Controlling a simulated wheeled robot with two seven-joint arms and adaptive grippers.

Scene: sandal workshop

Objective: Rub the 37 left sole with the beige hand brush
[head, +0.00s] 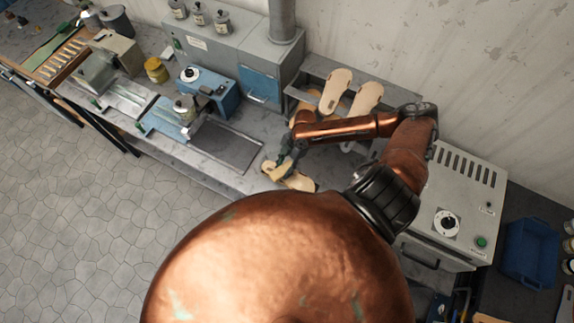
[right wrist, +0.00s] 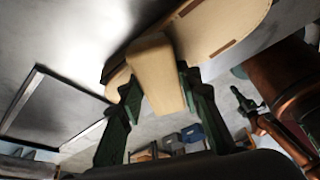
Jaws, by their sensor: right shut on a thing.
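My right gripper (head: 285,156) is low over the front of the bench. In the right wrist view its green fingers (right wrist: 158,100) are shut on a beige block, which looks like the hand brush (right wrist: 158,72). A flat tan sole (right wrist: 220,28) with dark slots in its edge lies just beyond the brush; I cannot tell whether they touch. In the head view the sole (head: 298,181) shows by the bench's front edge, partly hidden by my arm. Its size and side marking cannot be read. My left gripper is not in view.
Two upright tan soles (head: 335,90) (head: 367,98) stand at the back of the bench, behind my right arm. A dark flat plate (head: 225,147) lies left of the gripper. A blue machine (head: 209,90) stands farther left, and a grey oven-like box (head: 455,205) is at right.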

